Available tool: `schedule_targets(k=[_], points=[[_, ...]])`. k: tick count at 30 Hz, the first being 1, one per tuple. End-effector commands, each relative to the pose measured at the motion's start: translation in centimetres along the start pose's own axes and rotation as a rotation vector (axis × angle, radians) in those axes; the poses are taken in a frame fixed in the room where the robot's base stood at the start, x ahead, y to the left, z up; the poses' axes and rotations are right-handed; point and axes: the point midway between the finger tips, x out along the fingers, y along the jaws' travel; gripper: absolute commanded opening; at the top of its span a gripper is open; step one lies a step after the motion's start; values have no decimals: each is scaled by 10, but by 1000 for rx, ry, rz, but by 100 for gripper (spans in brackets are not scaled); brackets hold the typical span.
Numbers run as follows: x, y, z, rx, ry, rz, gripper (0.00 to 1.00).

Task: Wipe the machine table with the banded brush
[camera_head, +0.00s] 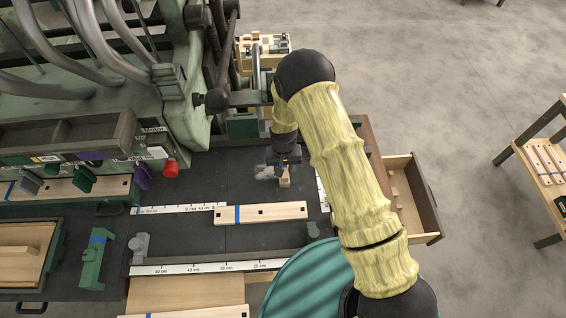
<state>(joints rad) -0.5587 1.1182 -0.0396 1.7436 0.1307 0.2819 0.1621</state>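The dark machine table (184,180) lies in the middle of the view, with white scales along it. My gripper (285,165) is over its back right part, pointing down. A small pale wooden piece (285,178) shows right below the fingers; it may be the brush, but no band can be made out. The fingers are too small and dark to tell whether they grip it. A pale grey patch (266,172), like dust, lies on the table just left of the gripper.
A wooden board with a blue band (275,213) lies on the table in front of my gripper. A green block (95,258) and a grey clamp (139,247) stand at left. An open drawer (428,205) juts out at right. The green machine (187,120) rises behind.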

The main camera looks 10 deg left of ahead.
Motion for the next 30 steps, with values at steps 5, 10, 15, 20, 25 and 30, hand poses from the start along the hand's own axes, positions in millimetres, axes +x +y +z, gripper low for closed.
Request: schedule_targets(k=[5, 10, 15, 20, 25, 30], points=[[1, 0, 13, 0, -1, 0, 0], [2, 0, 18, 0, -1, 0, 0], [2, 0, 18, 0, -2, 1, 0], [2, -5, 18, -2, -1, 0, 0], [0, -15, 17, -1, 0, 0, 0], [0, -17, 17, 0, 0, 1, 0]])
